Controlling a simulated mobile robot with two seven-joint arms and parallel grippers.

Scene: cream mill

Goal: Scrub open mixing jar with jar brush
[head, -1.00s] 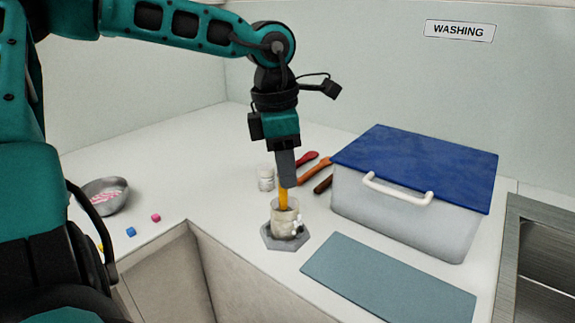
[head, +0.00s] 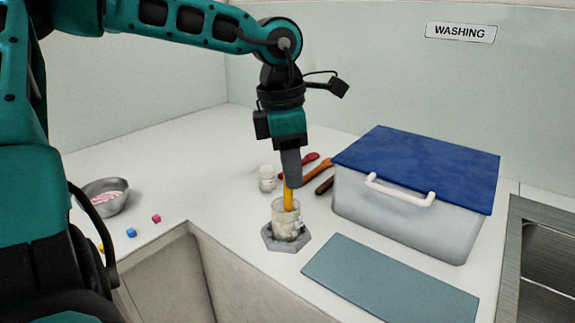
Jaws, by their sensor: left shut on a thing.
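The open mixing jar (head: 286,222) is clear with whitish residue inside. It stands upright on a grey hexagonal base (head: 271,240) near the counter's front edge. My left gripper (head: 291,181) points down above the jar and is shut on the jar brush (head: 291,199), whose yellow-orange handle shows below the fingers. The brush's lower end is inside the jar; its head is hard to make out through the cloudy wall. My right gripper is not in view.
A bin with a blue lid (head: 420,165) and white handle stands right of the jar. A blue-grey mat (head: 390,280) lies in front of it. A small jar (head: 267,180) and red, orange and brown tools (head: 318,170) lie behind. A metal bowl (head: 108,205) and small cubes are left.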

